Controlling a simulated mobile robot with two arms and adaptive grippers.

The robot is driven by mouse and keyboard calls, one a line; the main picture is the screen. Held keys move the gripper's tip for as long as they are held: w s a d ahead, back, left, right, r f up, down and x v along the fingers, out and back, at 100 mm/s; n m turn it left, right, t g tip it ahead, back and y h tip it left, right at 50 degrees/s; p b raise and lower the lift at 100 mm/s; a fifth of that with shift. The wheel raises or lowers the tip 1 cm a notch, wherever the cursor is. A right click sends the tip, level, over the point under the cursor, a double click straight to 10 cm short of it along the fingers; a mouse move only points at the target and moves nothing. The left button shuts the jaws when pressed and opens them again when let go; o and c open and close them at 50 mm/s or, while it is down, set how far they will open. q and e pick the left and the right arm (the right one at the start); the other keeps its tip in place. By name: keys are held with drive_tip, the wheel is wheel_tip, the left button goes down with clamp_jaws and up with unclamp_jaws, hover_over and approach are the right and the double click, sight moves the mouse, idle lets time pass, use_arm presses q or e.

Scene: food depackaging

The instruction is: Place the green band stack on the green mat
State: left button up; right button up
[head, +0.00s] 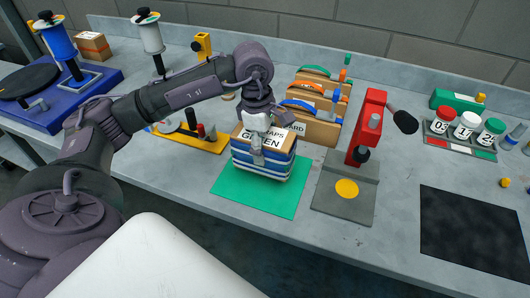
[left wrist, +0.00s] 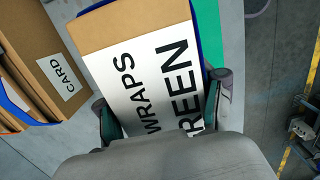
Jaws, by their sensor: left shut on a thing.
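The stack labelled "WRAPS GREEN" (head: 278,167) is a brown-topped block with blue and white layered sides and a white label on top. It is over the green mat (head: 232,190), towards the mat's back; whether it touches the mat is hard to tell. My left gripper (head: 258,150) points down and is shut on the stack. In the left wrist view the stack (left wrist: 105,42) lies between the two fingers of the gripper (left wrist: 163,108), and a strip of the mat (left wrist: 208,30) shows beside it. My right gripper is not in view.
Brown card stacks (head: 318,128) with coloured bands stand just behind the mat. A red press on a grey base (head: 330,200) stands close on the right. A yellow-based tool (head: 205,142) is at the left. A black mat (head: 475,235) lies at far right.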

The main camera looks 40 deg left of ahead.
use_arm(q)
wheel_tip(320, 180, down, 3)
drive_tip(key=shift+s+f+p, duration=0.1)
drive_tip(key=shift+f+p, duration=0.05)
drive_tip(key=shift+p, duration=0.5)
drive_tip(key=shift+f, duration=0.15)
drive_tip(key=shift+f, duration=0.1)
drive_tip(key=shift+f+b, duration=0.1)
drive_tip(key=shift+b, duration=0.2)
drive_tip(key=o, duration=1.5)
